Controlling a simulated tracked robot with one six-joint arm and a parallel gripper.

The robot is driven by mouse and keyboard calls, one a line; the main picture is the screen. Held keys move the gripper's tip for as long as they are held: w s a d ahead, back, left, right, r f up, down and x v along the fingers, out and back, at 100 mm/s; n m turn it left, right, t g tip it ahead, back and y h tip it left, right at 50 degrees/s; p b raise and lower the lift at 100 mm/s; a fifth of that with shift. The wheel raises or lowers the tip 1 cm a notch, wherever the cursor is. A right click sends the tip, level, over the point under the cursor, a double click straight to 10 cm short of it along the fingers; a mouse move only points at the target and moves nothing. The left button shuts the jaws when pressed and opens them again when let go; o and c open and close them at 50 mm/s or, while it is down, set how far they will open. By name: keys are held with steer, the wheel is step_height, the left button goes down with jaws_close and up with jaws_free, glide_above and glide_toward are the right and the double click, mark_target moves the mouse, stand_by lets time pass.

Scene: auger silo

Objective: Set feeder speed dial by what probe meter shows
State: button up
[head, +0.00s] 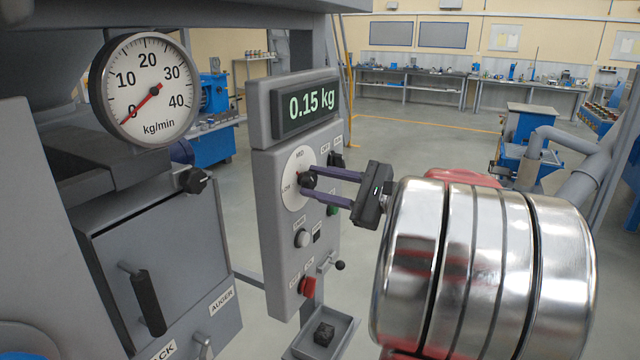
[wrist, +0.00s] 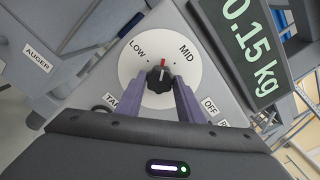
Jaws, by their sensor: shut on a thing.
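The feeder dial (head: 291,188) is a white disc with LOW and MID marks on a grey control panel; it also shows in the wrist view (wrist: 146,92). Its black knob (head: 308,180) carries a red pointer, which in the wrist view stands between LOW and MID. My gripper (head: 318,182) is shut on the knob, with one purple finger on each side, as the wrist view also shows (wrist: 160,86). The dial's lower part is hidden by the fingers. The digital display (head: 306,104) above the dial reads 0.15 kg. The round kg/min gauge (head: 145,108) has its red needle at 0.
Below the dial are a pale round button (head: 302,238), a red switch (head: 307,286) and a small tray (head: 342,324) holding a dark block (head: 324,334). A grey cabinet with a black handle (head: 147,302) stands close at left. Open floor lies behind the panel.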

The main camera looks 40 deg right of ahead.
steer(key=n, duration=0.5)
steer(key=shift+n, duration=0.3)
steer(key=shift+f+n, duration=0.15)
steer(key=shift+n, duration=2.15)
steer(key=shift+a, duration=0.1)
steer(key=o, duration=1.1)
steer(key=shift+c, duration=0.2)
steer(key=v, duration=1.4)
steer(key=shift+w, duration=0.1)
